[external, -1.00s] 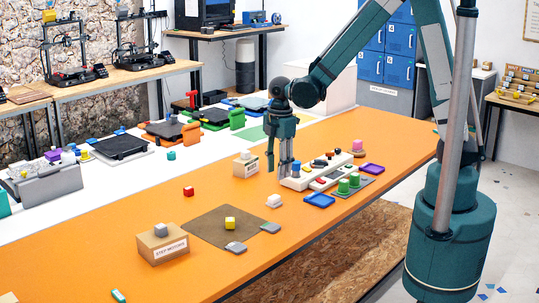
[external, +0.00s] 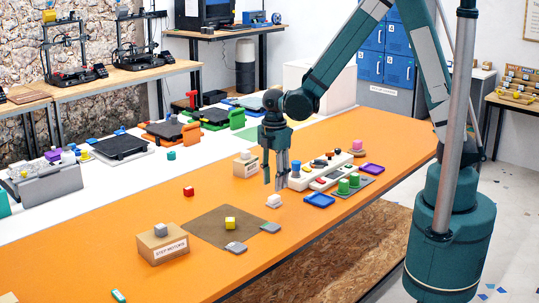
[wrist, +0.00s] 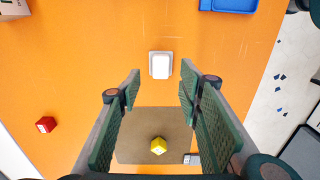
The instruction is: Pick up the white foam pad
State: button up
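The white foam pad (external: 273,201) appears to be the small white block near the middle of the orange table. In the wrist view the white pad (wrist: 160,66) lies straight ahead, with a thin greyish rim around it. My gripper (external: 275,187) hangs pointing down just above and behind the pad in the external view. In the wrist view my gripper (wrist: 160,78) is open, its fingers spread to either side of the pad's line. Nothing is between the fingers. The exact height above the pad is hard to tell.
A brown mat (external: 205,234) holds a yellow cube (external: 230,223). Grey pieces (external: 236,247) lie at its edge. A red cube (external: 188,191), a blue tray (external: 319,200), a white holder (external: 299,183) and a STEP MOTORS box (external: 163,247) stand around. The orange surface beside the pad is clear.

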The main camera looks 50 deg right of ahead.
aim_at(274, 196)
jog(key=shift+f, duration=0.55)
jog(key=shift+f+b, duration=0.4)
jog(key=shift+f, duration=2.2)
jog(key=c, duration=0.8)
